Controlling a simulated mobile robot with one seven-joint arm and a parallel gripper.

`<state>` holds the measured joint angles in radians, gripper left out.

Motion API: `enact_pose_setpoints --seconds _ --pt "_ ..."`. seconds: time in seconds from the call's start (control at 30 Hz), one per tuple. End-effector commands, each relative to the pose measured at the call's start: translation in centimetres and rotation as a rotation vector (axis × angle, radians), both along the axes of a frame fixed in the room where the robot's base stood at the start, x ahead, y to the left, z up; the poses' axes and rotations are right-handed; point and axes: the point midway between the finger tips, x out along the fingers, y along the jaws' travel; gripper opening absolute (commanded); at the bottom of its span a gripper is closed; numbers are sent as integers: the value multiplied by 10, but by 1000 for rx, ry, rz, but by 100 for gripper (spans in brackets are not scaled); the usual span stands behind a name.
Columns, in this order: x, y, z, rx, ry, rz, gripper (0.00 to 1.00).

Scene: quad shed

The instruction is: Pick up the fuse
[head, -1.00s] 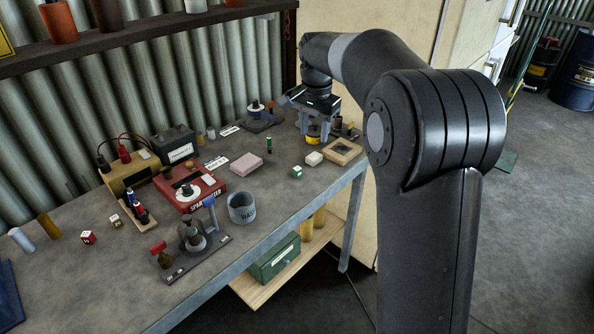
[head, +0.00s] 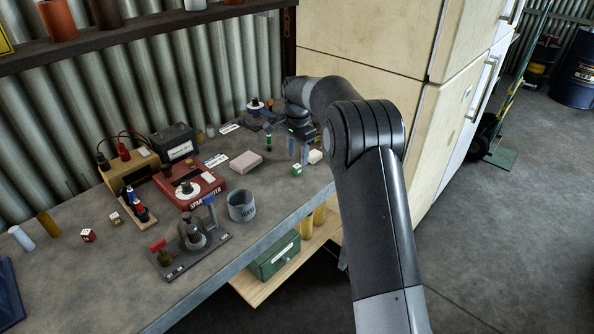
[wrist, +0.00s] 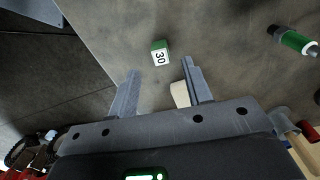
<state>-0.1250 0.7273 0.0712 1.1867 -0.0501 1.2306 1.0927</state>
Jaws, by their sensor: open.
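A small green block with a white face marked 30 (wrist: 160,53) looks like a fuse. It also shows in the head view (head: 297,170), on the bench near its front edge. My gripper (wrist: 160,69) is open and empty, pointing down at the bench. In the wrist view the block lies just beyond the fingertips, roughly centred between them. In the head view my gripper (head: 299,158) is right behind the block. Similar small blocks, one red (head: 88,236) and one yellowish (head: 116,219), lie far left on the bench.
A cream block (wrist: 180,94) lies close by the right finger in the wrist view. A green-banded cylinder (wrist: 295,41) stands farther off. A pink block (head: 246,161), a grey cup (head: 242,206) and a red tester (head: 188,187) are left of my gripper.

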Motion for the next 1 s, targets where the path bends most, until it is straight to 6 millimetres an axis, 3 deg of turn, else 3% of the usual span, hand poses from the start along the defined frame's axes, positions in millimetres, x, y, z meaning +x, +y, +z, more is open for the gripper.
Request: enact_pose_setpoints --seconds 0.17,0.43,0.67,1.0 --pt "0 0 -12 0 0 0 45" --pt "0 2 -50 0 1 1 45" --pt "0 2 -53 0 -2 1 45" --pt "0 2 -53 0 -1 1 18"
